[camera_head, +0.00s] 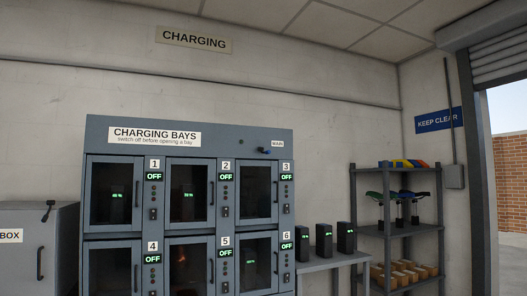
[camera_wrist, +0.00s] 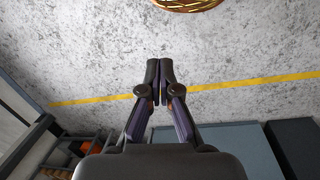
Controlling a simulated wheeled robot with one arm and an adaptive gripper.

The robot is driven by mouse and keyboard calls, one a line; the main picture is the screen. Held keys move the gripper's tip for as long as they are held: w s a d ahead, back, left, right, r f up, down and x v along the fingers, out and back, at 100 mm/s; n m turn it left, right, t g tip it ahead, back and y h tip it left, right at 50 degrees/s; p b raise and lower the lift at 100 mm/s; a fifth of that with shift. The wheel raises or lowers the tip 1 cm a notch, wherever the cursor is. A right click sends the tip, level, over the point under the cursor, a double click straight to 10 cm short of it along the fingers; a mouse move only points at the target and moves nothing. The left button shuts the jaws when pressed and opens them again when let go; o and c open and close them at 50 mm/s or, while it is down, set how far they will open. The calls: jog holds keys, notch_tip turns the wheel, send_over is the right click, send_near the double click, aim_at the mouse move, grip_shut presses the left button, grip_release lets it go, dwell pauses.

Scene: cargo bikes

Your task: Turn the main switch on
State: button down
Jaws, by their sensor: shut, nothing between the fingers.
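The charging cabinet (camera_head: 190,134) stands against the wall in the head view, headed "CHARGING BAYS". At the right of its top panel is a small "MAIN" label (camera_head: 278,143). Beside and just below the label is a small dark handle, the main switch (camera_head: 264,150), which looks to lie roughly sideways. A small dark green lamp (camera_head: 241,142) sits to its left. The bay displays read "OFF" in green. My gripper (camera_wrist: 159,63) is in the wrist view only, fingertips together and empty, over the floor. The cabinet switch does not show in that view.
A side table (camera_head: 334,259) with several dark battery packs and a grey shelf rack (camera_head: 396,231) stand right of the cabinet. A grey box (camera_head: 34,216) is at left.

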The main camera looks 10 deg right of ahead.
jog(key=s+a+r+p, duration=0.1)
jog(key=s+r+p, duration=0.2)
jog(key=r+p, duration=0.8)
jog(key=s+a+r+g+y+p, duration=0.1)
jog(key=s+a+r+p, duration=0.1)
jog(key=r+p, duration=0.8)
jog(key=shift+s+r+p, duration=0.4)
jog(key=shift+s+r, duration=0.3)
jog(key=shift+r, duration=0.15)
jog(key=shift+w, duration=0.15)
